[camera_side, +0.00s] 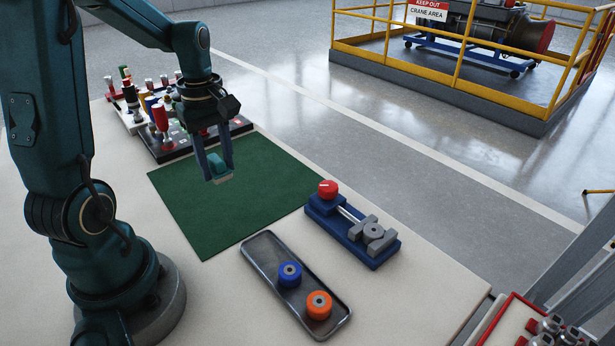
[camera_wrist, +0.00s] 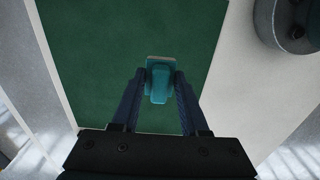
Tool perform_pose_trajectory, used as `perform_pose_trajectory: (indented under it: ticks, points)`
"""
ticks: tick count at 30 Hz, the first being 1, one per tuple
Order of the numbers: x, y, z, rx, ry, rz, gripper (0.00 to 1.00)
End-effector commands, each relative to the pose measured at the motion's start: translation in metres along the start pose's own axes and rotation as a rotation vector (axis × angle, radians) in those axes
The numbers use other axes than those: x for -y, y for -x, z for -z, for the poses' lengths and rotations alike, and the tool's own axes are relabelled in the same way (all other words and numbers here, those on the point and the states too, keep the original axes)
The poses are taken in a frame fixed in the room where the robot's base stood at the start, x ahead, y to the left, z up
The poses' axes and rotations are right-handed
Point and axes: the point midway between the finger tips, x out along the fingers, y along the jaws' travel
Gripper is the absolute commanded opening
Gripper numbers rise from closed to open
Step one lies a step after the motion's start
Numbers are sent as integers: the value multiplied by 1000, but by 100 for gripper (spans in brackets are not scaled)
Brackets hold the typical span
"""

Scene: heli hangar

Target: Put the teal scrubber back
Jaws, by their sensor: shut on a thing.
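The teal scrubber (camera_side: 215,163) is held between the fingers of my gripper (camera_side: 219,172), above the far part of the green mat (camera_side: 200,218). A pale strip shows along its lower edge. In the wrist view, the scrubber (camera_wrist: 158,84) sits between the two fingertips of my gripper (camera_wrist: 160,82), with the green mat (camera_wrist: 90,60) below it. My gripper is shut on the scrubber. A dark tool rack (camera_side: 178,150) with several upright handled tools stands just behind my gripper; the gripper and arm hide part of it.
A dark tray (camera_side: 262,257) holds a blue wheel (camera_side: 290,274) and an orange wheel (camera_side: 319,304). A blue vise (camera_side: 355,228) with a red knob stands to the right of the mat. Most of the mat is clear. A red-edged tray (camera_side: 492,326) with metal parts is at lower right.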

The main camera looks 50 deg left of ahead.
Motion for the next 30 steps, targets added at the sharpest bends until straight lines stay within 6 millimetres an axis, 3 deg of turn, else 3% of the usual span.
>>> perform_pose_trajectory:
  ticks: [3, 15, 29, 30]
  points:
    - [3, -20, -1, 5, 4, 7, 0]
    - [2, -67, -1, 4, 1, 6, 0]
    - [2, -75, -1, 2, 0, 3, 0]
    - [1, -74, 0, 1, 0, 2, 55]
